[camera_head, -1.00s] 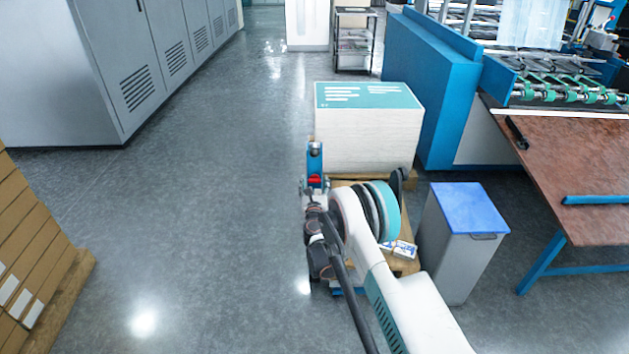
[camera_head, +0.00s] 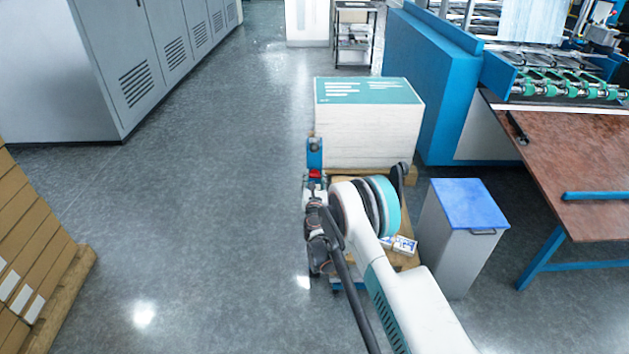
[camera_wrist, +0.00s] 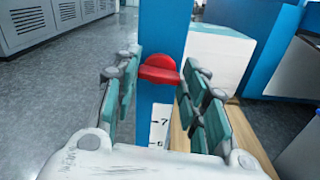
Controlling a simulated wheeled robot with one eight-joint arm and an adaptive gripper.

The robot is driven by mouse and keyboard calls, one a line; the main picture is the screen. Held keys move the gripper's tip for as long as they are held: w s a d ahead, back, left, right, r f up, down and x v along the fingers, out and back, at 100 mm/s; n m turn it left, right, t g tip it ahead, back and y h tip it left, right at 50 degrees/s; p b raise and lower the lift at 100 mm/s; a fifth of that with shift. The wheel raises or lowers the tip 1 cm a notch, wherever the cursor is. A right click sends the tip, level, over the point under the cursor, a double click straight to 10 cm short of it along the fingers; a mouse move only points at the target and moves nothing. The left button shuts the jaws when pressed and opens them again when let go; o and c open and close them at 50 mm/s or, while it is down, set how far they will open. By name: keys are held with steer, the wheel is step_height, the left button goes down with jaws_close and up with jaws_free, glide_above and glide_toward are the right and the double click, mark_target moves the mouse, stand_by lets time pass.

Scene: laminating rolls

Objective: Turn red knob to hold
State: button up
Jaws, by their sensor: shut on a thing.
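The red knob (camera_wrist: 160,68) sits on a blue upright post (camera_wrist: 158,28) in the wrist view. It looks like a flat red wing on a rounded base, lying nearly level with a slight tilt. My gripper (camera_wrist: 161,74) has its teal-padded fingers on the left and right of the knob and is shut on it. The exact contact at the pads is hard to see.
A pale stack with a teal top (camera_head: 368,91) stands on a pallet behind the post. A grey bin with a blue lid (camera_head: 470,204) stands to the right. Boxes on a pallet (camera_head: 28,245) are at the left. The floor between is clear.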

steer(key=m, duration=0.4)
steer(key=shift+d, duration=0.1)
steer(key=m, duration=0.5)
steer(key=shift+f, duration=0.1)
steer(key=shift+d+f+m, duration=0.1)
steer(key=shift+m, duration=1.8)
steer(key=shift+d+f+m, duration=0.1)
steer(key=shift+m, duration=1.8)
steer(key=o, duration=1.1)
steer(key=shift+c, duration=0.2)
steer(key=shift+a, duration=0.1)
steer(key=s, duration=0.7)
steer(key=shift+s, duration=0.3)
